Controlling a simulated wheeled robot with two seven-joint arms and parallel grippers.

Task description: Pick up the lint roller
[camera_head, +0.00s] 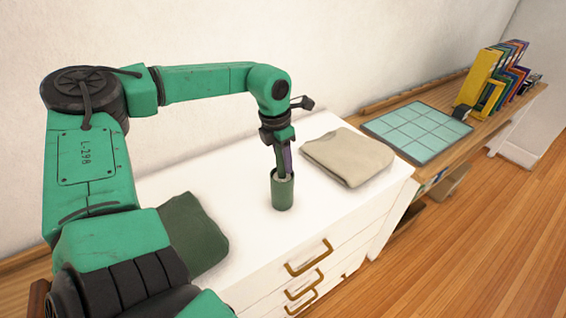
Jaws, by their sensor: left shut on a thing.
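A dark green cylinder (282,192) stands upright on the white top of the drawer unit (256,205). A narrow purple part (288,158) rises just above it, between or beside my fingers; I take the purple part as the handle of the lint roller. My left gripper (281,168) points straight down over the cylinder and is shut on this handle. Whether the green cylinder is the roller's own head or a separate cup around it, I cannot tell. My right gripper is not in view.
A folded beige cloth (348,156) lies right of the cylinder. A folded dark green cloth (193,232) lies left of it, partly behind my arm. A wooden desk at right holds a teal gridded mat (417,130) and several colored binders (495,75). White top around the cylinder is clear.

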